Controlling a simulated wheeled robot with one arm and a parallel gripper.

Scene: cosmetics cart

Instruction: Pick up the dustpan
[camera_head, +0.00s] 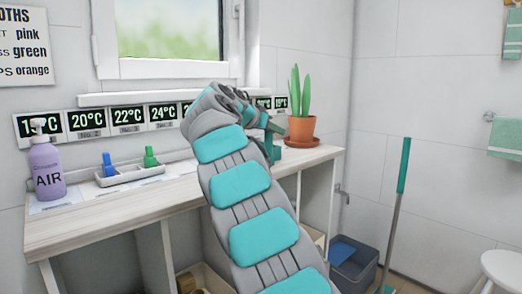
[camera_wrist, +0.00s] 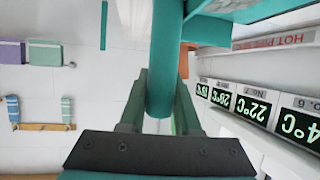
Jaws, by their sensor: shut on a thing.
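My gripper (camera_wrist: 162,84) is shut on a teal, rounded handle (camera_wrist: 165,50) in the wrist view. The handle stands between the two dark green fingers and runs up out of the picture. I take it for the dustpan's handle; the pan itself is not clearly seen. In the head view my gripper (camera_head: 274,140) is at the end of my raised arm, above the counter, left of the potted plant. The arm hides most of the gripper and what it holds there.
The counter (camera_head: 100,205) bears a lavender AIR bottle (camera_head: 47,168), a white tray (camera_head: 130,175) with blue and green bottles, and a potted plant (camera_head: 302,128). Temperature signs (camera_head: 88,121) line the wall. A teal-handled stick (camera_head: 404,165), a grey bin (camera_head: 368,262) and a white stool (camera_head: 503,268) stand right.

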